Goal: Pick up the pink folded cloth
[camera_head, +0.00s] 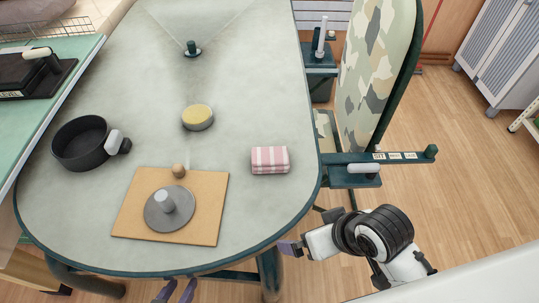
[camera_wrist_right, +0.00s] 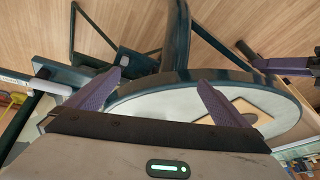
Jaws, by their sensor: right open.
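The pink folded cloth (camera_head: 270,160), striped pink and white, lies flat on the right part of the grey-green table (camera_head: 240,215), near its right edge. I cannot make it out in the right wrist view. My right gripper (camera_head: 289,247) is below the cloth in the head view, just off the table's rounded near edge. The right wrist view shows its two purple fingers (camera_wrist_right: 155,95) spread apart with nothing between them. My left gripper (camera_head: 175,291) shows only its two purple fingertips at the bottom edge of the head view, apart and empty, away from the cloth.
A tan board (camera_head: 205,220) with a grey knobbed lid (camera_head: 155,215) lies left of the cloth. A dark pan (camera_head: 80,143) and a round yellow-topped item (camera_head: 197,117) are further off. A camouflage-patterned chair (camera_head: 375,70) stands against the right side. The tabletop around the cloth is clear.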

